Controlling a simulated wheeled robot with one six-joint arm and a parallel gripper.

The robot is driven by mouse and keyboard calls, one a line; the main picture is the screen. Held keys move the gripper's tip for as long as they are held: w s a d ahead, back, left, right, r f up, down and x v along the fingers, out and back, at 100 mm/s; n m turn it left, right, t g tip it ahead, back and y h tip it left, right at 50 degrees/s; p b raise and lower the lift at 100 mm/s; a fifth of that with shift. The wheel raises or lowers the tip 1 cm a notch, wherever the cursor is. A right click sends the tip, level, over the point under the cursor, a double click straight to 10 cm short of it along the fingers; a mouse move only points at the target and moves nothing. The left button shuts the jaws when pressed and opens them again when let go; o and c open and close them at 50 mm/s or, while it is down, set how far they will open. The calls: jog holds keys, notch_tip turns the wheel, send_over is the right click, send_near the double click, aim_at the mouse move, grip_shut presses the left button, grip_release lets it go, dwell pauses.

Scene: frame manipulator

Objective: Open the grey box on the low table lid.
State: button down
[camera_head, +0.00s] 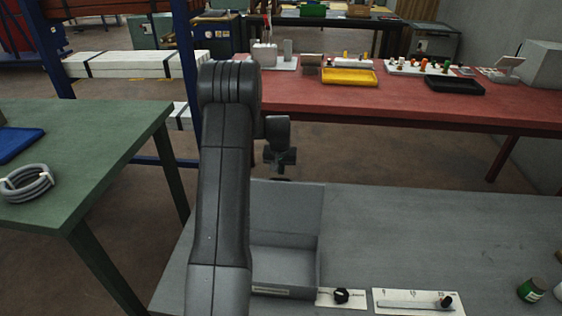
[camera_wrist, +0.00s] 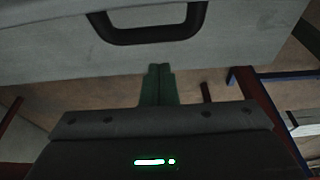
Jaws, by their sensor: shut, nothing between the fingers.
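The grey box (camera_head: 318,270) sits on the low grey table, and its inside shows from above. Its lid (camera_head: 295,205) stands raised at the box's back edge, so the box is open. In the wrist view, a grey panel that looks like the lid (camera_wrist: 240,45) fills the upper part, with a dark handle (camera_wrist: 150,36) on it. My gripper (camera_head: 281,178) is just behind the lid's top edge in the head view. Its fingers (camera_wrist: 155,70) are together and empty, below the handle in the wrist view. Whether they touch the lid is unclear. My arm hides the box's left side.
The low grey table (camera_head: 430,230) is mostly clear to the right. A knob plate (camera_head: 326,298), a slider plate (camera_head: 390,303) and a green jar (camera_head: 532,290) lie along its front. A red bench (camera_head: 400,104) stands behind, a green table (camera_head: 90,130) at left.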

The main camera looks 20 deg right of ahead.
jog(key=shift+s+a+r, duration=0.1)
jog(key=shift+s+a, duration=0.25)
jog(key=shift+s, duration=0.2)
jog(key=shift+s+a+r, duration=0.1)
jog(key=shift+s+a, duration=0.2)
jog(key=shift+s, duration=0.25)
jog(key=shift+s+a+r+t+b, duration=0.15)
jog(key=shift+s+a+t+b, duration=0.35)
jog(key=shift+b, duration=0.6)
jog(key=shift+s+a+r+h+b, duration=0.15)
jog(key=shift+s+a+r, duration=0.15)
jog(key=shift+s, duration=0.2)
jog(key=shift+s+a+r+h+b, duration=0.1)
jog(key=shift+s+a+r+b, duration=0.15)
jog(key=shift+s, duration=0.3)
jog(key=shift+s+a+r+h+b, duration=0.1)
jog(key=shift+s+a+r+h, duration=0.1)
jog(key=shift+s+r, duration=0.25)
jog(key=shift+f, duration=0.1)
jog(key=p+v, duration=0.1)
jog(key=v, duration=1.3)
jog(key=shift+s, duration=0.15)
